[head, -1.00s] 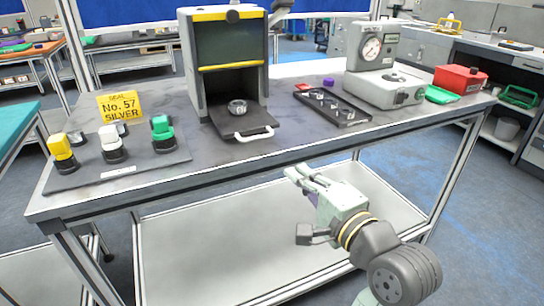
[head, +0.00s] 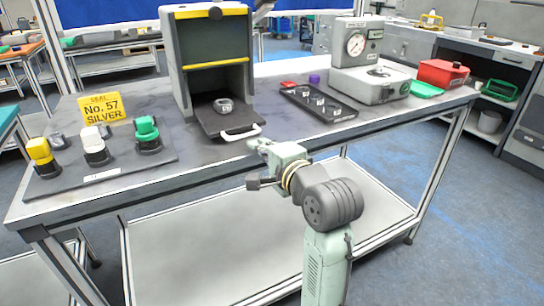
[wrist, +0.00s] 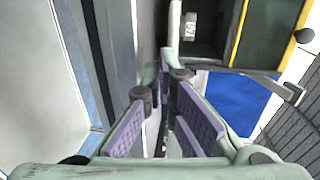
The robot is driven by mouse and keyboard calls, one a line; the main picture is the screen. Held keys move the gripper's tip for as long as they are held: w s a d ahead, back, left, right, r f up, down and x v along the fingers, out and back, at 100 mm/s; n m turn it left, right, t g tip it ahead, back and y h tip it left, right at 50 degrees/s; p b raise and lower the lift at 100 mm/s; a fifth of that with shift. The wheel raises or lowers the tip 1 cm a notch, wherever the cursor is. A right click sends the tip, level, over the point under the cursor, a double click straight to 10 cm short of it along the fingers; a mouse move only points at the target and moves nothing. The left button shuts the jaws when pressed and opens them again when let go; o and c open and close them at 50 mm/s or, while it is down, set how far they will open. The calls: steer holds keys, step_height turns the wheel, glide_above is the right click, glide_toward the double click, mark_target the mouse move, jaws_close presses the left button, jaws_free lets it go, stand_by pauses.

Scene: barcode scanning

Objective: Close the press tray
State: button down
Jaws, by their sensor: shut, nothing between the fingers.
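The press (head: 212,60) stands on the workbench, a dark box with yellow bars. Its tray (head: 217,121) is pulled out at the bottom front, with a white handle (head: 240,133) on its front edge. My gripper (head: 257,149) is shut and empty, just in front of the bench edge, right of and a little below the handle. In the wrist view the fingertips (wrist: 165,85) point toward the press and tray; the tips partly hide the handle. I cannot tell whether they touch it.
Left of the press, a mat (head: 100,175) holds yellow, white and green stamps, beside a yellow sign (head: 99,109). A black tray of small parts (head: 318,102) and a gauge device (head: 368,75) stand to the right. The bench's front edge (head: 190,181) lies near my gripper.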

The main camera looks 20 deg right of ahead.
mark_target(250, 135)
steer(key=shift+w+r, duration=0.15)
steer(key=shift+w, duration=0.55)
steer(key=shift+w, duration=0.25)
steer(key=w+p, duration=0.2)
steer(key=w, duration=0.2)
steer(key=shift+a, duration=0.15)
steer(key=shift+s, duration=0.1)
